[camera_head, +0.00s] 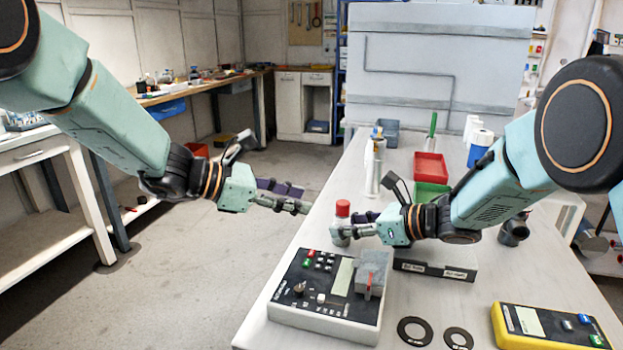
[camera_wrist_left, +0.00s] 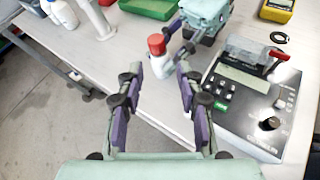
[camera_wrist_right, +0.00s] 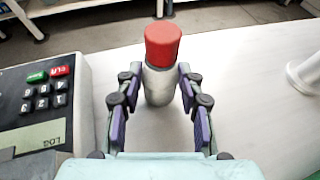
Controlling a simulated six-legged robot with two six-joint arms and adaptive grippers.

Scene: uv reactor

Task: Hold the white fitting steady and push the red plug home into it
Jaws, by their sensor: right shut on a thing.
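The white fitting (camera_head: 341,238) stands upright on the pale table, and my right gripper (camera_head: 355,227) is shut on it from the side. The right wrist view shows the fitting (camera_wrist_right: 158,87) between both fingers. The red plug (camera_head: 343,208) sits upright on top of the fitting; how deep it is cannot be told. The plug also shows in the right wrist view (camera_wrist_right: 163,44). My left gripper (camera_head: 303,199) is open and empty, apart from the plug and to its left. In the left wrist view, the plug (camera_wrist_left: 157,44) and fitting (camera_wrist_left: 160,68) appear beyond the open fingers.
A control box (camera_head: 328,318) with buttons stands in front of the fitting. Two black rings (camera_head: 403,332) and a yellow meter (camera_head: 545,330) lie at the front right. Red (camera_head: 430,167) and green (camera_head: 428,193) trays stand behind. The table's left edge is close to the fitting.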

